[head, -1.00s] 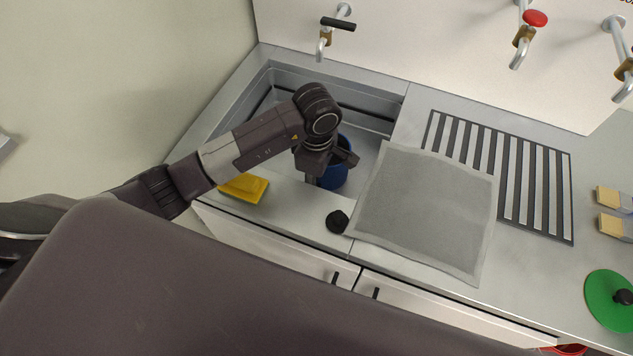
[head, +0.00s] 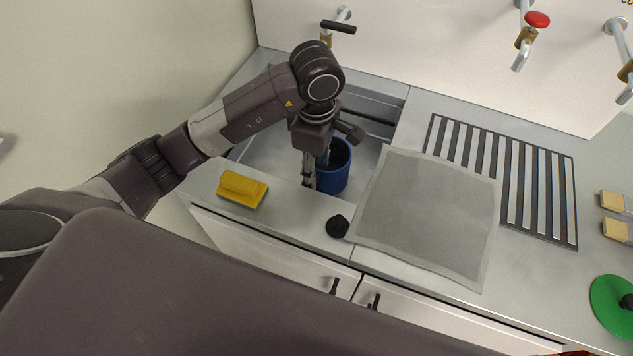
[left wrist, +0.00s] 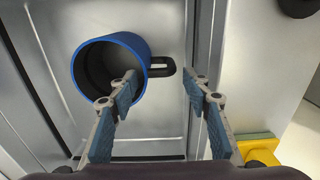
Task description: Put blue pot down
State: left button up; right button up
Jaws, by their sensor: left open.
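The blue pot (head: 335,172) stands in the sink basin (head: 270,150), near its front right. In the left wrist view the blue pot (left wrist: 112,68) shows its open top and dark inside, with a black handle (left wrist: 162,67) at its side. My left gripper (head: 318,180) is over the sink at the pot's near left rim. In the left wrist view my left gripper (left wrist: 165,88) is open, one finger overlapping the pot's mouth and the other beyond the handle's end. Nothing is held between the fingers. My right gripper is not in view.
A yellow sponge (head: 242,190) and a black knob (head: 338,226) lie on the front counter. A grey cloth (head: 425,210) lies right of the sink, beside a slotted drain (head: 510,180). A faucet (head: 336,27) is behind the sink. A green lid (head: 608,305) is at far right.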

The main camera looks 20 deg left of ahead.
pick_arm(q)
jog(key=shift+r, duration=1.85)
